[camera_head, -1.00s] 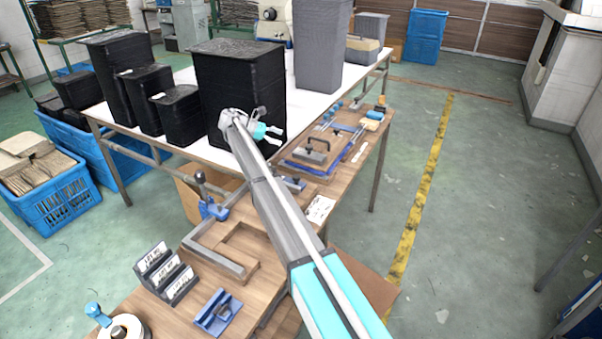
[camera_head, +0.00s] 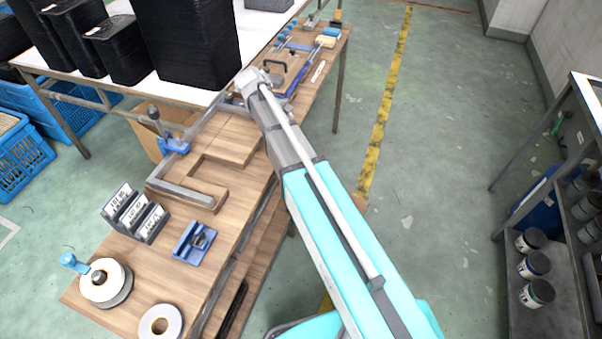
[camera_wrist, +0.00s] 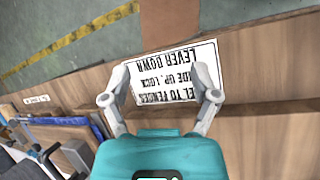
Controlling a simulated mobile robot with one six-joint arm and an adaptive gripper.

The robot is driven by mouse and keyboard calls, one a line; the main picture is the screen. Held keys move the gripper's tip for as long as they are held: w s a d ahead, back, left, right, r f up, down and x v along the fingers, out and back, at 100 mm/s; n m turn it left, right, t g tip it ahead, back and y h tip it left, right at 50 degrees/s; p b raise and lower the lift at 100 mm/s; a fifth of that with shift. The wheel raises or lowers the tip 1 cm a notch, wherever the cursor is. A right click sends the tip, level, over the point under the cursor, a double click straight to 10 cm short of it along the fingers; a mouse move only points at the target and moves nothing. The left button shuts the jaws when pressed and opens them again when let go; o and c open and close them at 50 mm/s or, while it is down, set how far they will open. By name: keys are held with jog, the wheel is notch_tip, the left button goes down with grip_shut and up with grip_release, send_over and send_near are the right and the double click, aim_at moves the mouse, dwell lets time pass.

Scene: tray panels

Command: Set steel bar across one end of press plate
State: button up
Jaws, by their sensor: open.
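In the wrist view my gripper (camera_wrist: 162,78) is open and empty, its two pale fingers spread over a printed card (camera_wrist: 170,65). In the head view my arm hides the gripper. A plate with a dark arched handle (camera_head: 275,67), possibly the press plate, lies on the bench beyond my wrist and is partly hidden. Several thin bars with blue parts (camera_head: 298,47) lie behind it; I cannot tell which is the steel bar. A blue bar (camera_wrist: 76,122) and grey metal parts (camera_wrist: 72,155) show at the lower left of the wrist view.
A grey L-shaped fence (camera_head: 180,193) with a blue clamp (camera_head: 172,145) stands by wooden panels. Label blocks (camera_head: 135,213), a blue fixture (camera_head: 192,243) and tape rolls (camera_head: 105,283) sit at the near end. Black bins (camera_head: 185,40) stand on the white table behind.

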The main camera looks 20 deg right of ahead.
jog(key=s+f+m+t+y, duration=0.1)
jog(key=s+m+y, duration=0.4)
jog(key=s, duration=1.4)
jog(key=shift+s+f+m+y, duration=0.35)
jog(key=shift+f+m, duration=0.3)
jog(key=shift+m, duration=0.45)
